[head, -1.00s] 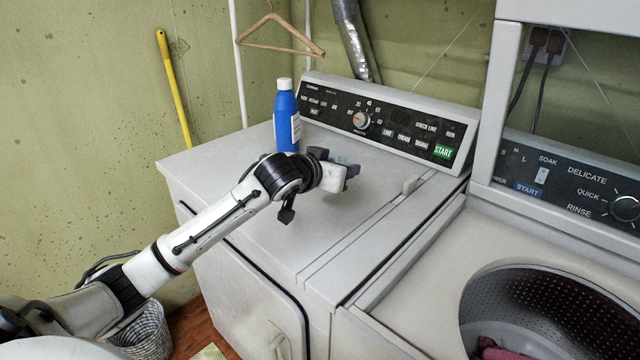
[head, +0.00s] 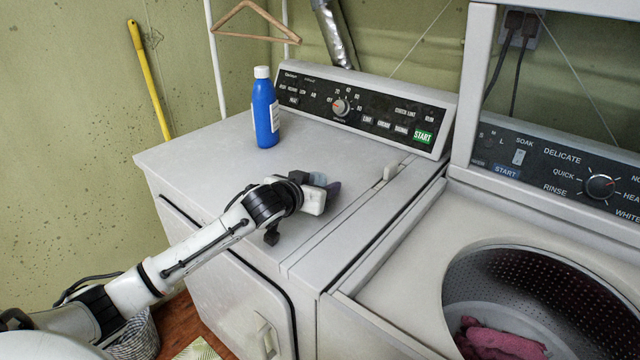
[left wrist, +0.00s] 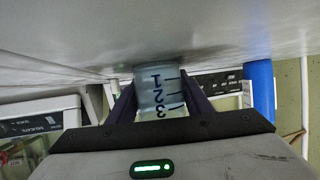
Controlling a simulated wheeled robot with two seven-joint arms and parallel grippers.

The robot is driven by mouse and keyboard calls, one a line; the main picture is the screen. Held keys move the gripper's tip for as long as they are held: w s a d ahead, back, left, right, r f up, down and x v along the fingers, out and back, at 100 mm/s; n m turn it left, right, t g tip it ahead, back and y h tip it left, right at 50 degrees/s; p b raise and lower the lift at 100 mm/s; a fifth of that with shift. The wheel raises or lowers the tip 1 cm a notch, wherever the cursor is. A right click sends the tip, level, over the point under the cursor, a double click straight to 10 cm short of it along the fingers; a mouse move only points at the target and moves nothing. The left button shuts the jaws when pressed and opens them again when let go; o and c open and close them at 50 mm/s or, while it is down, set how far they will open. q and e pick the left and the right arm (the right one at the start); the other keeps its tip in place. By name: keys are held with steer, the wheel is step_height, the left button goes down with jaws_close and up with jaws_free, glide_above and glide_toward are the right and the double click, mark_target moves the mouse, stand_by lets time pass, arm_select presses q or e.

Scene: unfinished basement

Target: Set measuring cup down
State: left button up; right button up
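The measuring cup (left wrist: 160,90) is clear and bluish with dark numbers. It sits between the dark fingers of my left gripper (left wrist: 160,105), which appear closed on its sides. The left wrist view is upside down; the cup is upright there, its base at or very near the white dryer top, and contact is unclear. In the head view, the cup (head: 318,178) is mostly hidden behind my left gripper (head: 328,188), low over the dryer top (head: 215,160). My right gripper is not in view.
An open washer (head: 545,300) with pink cloth inside is to the right. The dryer top left of my gripper is clear.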

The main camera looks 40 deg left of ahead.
arm_select(q)
steer(key=shift+o, duration=1.3)
steer(key=shift+r, duration=0.25)
steer(key=v, duration=1.2)
steer(key=shift+f, duration=0.1)
